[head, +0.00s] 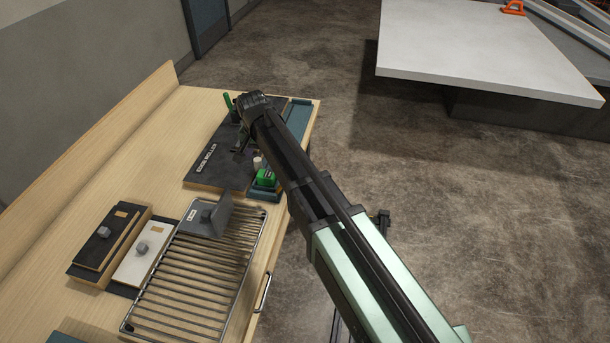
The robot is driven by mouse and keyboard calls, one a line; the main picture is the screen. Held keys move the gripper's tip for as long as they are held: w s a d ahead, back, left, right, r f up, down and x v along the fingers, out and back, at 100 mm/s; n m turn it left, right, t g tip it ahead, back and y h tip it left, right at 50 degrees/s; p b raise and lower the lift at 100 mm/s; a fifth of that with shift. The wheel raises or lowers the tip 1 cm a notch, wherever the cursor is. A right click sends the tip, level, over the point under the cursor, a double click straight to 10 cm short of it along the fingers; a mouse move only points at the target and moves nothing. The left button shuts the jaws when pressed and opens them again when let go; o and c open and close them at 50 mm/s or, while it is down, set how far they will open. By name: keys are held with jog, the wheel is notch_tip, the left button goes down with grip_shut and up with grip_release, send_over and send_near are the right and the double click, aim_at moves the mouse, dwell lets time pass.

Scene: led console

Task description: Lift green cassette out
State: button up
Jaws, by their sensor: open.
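A small bright green block (266,177), which looks like the green cassette, sits at the right edge of the bench beside the dark board (207,173) marked "EDGE ROLLER". My arm partly covers its right side. My gripper (240,147) is over the dark board, beyond and to the left of the green block and apart from it. It is open, and I see nothing held in it; its fingers are small and dark against the board. A second green piece (228,101), like a handle, shows at the far end of the board.
A wire rack (200,285) with a grey labelled block (208,217) on it lies nearer on the wooden bench (130,165). A black block (100,245) and a white block (140,256) with grey knobs stand left of it. A white table (480,50) stands across the floor.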

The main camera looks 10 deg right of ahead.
aim_at(266, 174)
jog(key=shift+f, duration=0.1)
jog(key=f+b, duration=0.5)
jog(key=b, duration=0.1)
jog(key=shift+w+a+f, duration=0.1)
jog(key=shift+w+f, duration=0.25)
jog(key=shift+f, duration=0.05)
jog(key=f+b, duration=0.5)
jog(key=shift+w+d+f, duration=0.15)
jog(key=shift+w+d, duration=0.05)
jog(key=shift+w, duration=0.05)
jog(key=shift+r, duration=0.25)
jog(key=shift+c, duration=0.4)
jog(key=c, duration=0.6)
jog(key=shift+r, duration=0.1)
